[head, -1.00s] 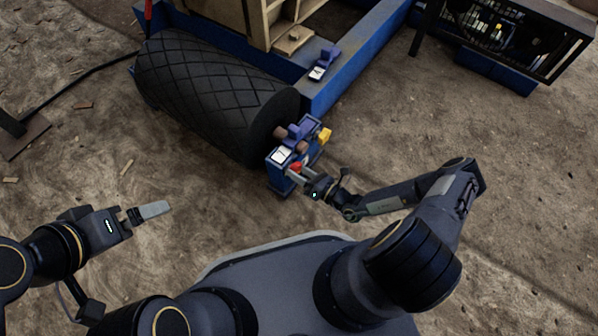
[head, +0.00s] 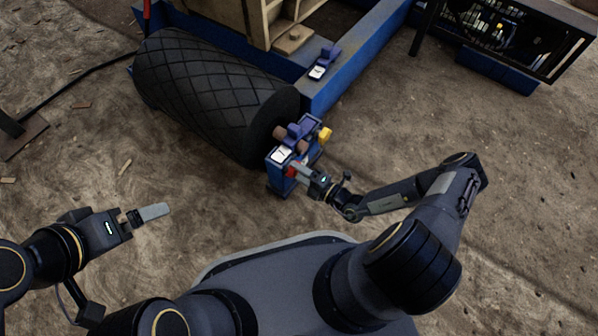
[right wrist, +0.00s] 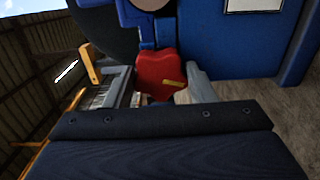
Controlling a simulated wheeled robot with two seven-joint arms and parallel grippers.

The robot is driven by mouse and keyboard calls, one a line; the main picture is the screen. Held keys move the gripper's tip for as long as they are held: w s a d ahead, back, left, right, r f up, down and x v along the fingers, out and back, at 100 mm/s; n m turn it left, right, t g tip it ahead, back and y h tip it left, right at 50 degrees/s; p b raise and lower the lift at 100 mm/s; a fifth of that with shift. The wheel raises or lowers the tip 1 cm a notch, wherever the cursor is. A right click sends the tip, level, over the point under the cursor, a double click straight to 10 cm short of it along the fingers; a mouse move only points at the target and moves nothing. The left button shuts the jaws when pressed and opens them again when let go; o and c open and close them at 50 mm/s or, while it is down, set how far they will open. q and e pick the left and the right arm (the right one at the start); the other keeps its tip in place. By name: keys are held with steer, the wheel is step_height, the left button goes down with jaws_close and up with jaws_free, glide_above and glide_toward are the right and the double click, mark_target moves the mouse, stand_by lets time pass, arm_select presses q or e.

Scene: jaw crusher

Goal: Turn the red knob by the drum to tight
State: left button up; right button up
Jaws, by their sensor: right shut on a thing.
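The red knob (right wrist: 160,72) sits on the blue stand (head: 278,177) at the near end of the black drum (head: 215,98). In the right wrist view it lies between the two fingers of my right gripper (right wrist: 155,88); a small yellow mark shows on it. In the head view my right gripper (head: 297,172) is shut on the knob, which is mostly hidden by the fingers. My left gripper (head: 145,214) is over bare ground at the left, away from the stand. Its fingers overlap in the view, so its opening is unclear.
A yellow part (head: 325,135) and a white label plate (head: 281,154) are on the stand close to my right gripper. A blue frame beam (head: 350,62) runs behind the drum. The ground between my arms is mostly clear.

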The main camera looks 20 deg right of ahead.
steer(key=shift+s+f+m, duration=0.1)
steer(key=shift+m, duration=1)
steer(key=o, duration=1)
steer(key=p+v, duration=0.2)
steer(key=v, duration=0.5)
steer(key=shift+s+d, duration=0.3)
